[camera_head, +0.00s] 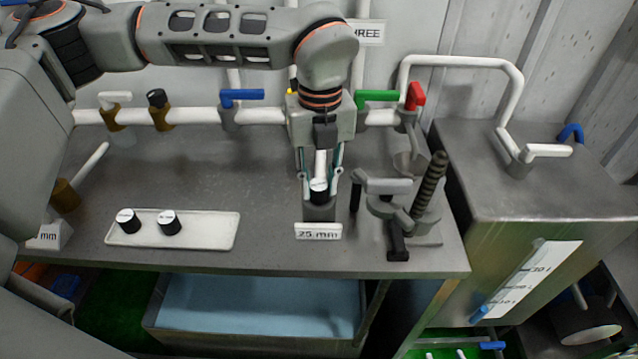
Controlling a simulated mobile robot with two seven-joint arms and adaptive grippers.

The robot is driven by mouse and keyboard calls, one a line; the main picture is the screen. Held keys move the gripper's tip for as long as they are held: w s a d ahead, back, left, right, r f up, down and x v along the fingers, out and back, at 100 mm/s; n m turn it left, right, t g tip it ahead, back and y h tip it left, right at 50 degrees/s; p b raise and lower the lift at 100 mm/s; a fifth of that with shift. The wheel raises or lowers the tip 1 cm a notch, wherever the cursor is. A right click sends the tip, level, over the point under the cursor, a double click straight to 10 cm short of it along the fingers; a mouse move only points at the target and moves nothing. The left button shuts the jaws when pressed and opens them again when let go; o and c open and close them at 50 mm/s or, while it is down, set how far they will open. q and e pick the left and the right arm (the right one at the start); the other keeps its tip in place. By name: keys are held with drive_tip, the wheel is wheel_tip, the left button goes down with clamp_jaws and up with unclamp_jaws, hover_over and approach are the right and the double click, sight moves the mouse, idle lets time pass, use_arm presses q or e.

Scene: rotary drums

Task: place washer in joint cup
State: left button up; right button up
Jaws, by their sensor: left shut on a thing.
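My left gripper (320,185) points down over the grey bench from a raised arm. It is shut on a small black cylindrical piece with a white marking (319,186). I cannot tell for sure whether this piece is the washer. A dark grey cup-like holder (319,208) sits directly below the fingers, behind a "25 mm" label (318,231). It looks like the joint cup. The held piece is at the holder's top; whether it touches or is inside cannot be told. My right gripper is not in view.
A white tray (205,232) with two similar black pieces (169,223) lies left on the bench. A clamp with a threaded post (428,185) stands close right of the holder. White pipes with coloured valve handles (378,96) run behind. A metal tank (540,180) stands right.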

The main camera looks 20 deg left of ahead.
sight(319, 185)
use_arm(q)
drive_tip(key=shift+f, duration=0.55)
drive_tip(key=shift+f, duration=0.1)
drive_tip(key=shift+f+b, duration=0.25)
drive_tip(key=shift+b, duration=0.05)
drive_tip(key=o, duration=1)
wheel_tip(319, 185, up, 13)
drive_tip(key=shift+f, duration=0.15)
